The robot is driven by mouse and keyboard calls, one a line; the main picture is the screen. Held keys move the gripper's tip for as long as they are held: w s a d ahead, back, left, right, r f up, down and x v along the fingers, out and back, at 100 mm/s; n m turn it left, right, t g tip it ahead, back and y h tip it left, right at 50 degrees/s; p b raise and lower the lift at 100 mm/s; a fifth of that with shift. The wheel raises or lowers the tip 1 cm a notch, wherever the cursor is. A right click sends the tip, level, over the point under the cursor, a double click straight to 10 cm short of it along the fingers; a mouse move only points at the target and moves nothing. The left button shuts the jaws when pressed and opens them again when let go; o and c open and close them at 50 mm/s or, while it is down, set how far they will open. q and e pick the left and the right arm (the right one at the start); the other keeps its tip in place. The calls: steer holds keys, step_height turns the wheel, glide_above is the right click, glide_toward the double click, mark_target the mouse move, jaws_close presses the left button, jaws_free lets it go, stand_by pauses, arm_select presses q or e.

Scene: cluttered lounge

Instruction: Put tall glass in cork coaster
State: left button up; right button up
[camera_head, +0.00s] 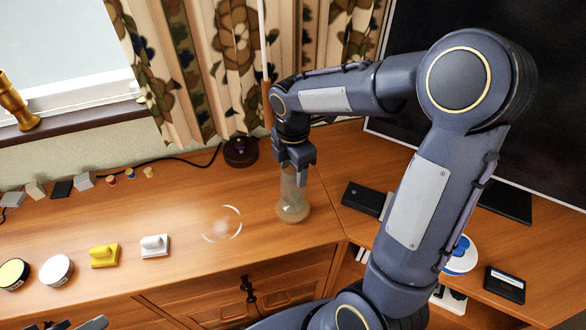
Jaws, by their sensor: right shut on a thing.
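My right gripper (296,157) points down and is shut on the upper part of the tall glass (293,192). The glass is clear and upright. Its lower end is at the round tan cork coaster (293,216), which lies on the wooden cabinet top near its right end. The glass overlaps the coaster in the view; I cannot tell whether its base touches it. Dark grey parts at the bottom left edge may be my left gripper (80,324), mostly cut off by the frame.
A clear round dish (221,223) lies left of the coaster. White (155,246) and yellow (104,255) handled items and round tins (56,270) stand further left. A dark round base (240,152) is behind. A black box (361,197) lies to the right, near the large dark screen (530,110).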

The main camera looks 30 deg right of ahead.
steer(key=shift+f, duration=0.4)
steer(key=o, duration=1.6)
steer(key=shift+c, duration=0.2)
